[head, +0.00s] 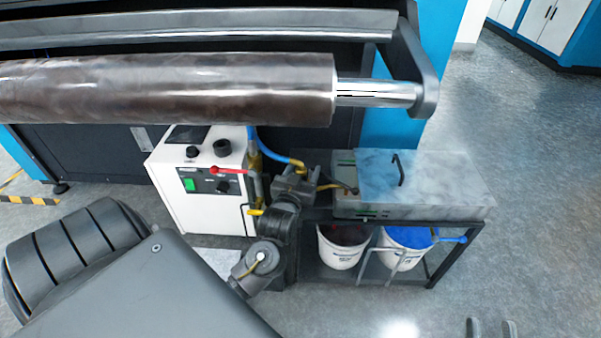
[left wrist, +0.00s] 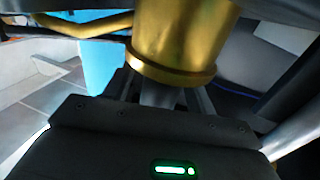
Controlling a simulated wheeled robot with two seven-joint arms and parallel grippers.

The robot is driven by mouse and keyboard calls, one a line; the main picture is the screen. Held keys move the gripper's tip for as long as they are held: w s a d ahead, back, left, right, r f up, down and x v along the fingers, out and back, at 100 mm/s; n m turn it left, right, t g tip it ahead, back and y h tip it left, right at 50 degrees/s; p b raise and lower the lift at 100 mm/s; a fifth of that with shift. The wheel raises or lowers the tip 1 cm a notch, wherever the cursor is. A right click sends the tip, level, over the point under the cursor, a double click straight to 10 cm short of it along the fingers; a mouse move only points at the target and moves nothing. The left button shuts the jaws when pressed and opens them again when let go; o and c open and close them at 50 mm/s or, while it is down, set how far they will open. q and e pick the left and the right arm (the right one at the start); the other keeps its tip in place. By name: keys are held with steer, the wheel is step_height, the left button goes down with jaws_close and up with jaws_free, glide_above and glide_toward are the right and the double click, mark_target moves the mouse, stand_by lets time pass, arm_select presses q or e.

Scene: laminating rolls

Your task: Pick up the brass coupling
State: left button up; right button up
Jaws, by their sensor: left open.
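The brass coupling (left wrist: 178,45) is a shiny gold cylinder with a wider rim at its lower end. It fills the upper middle of the left wrist view, very close to my left gripper, and its top is cut off. I cannot tell whether the fingers touch it. In the head view my left gripper (head: 297,180) is open between the white control box and the metal bench, and I cannot make out the coupling clearly there. My right gripper (head: 491,328) shows only as two separate grey fingertips at the bottom edge, open and empty, over the floor.
A white control box (head: 205,205) with a red-knobbed lever stands left of the left gripper. A bench with a metal box (head: 450,208) stands right of it, with two buckets (head: 340,252) beneath. A large dark roller (head: 170,90) spans above. The floor at right is clear.

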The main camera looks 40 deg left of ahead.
arm_select(q)
steer(key=shift+c, duration=0.5)
steer(key=c, duration=1.1)
steer(key=shift+r, duration=0.2)
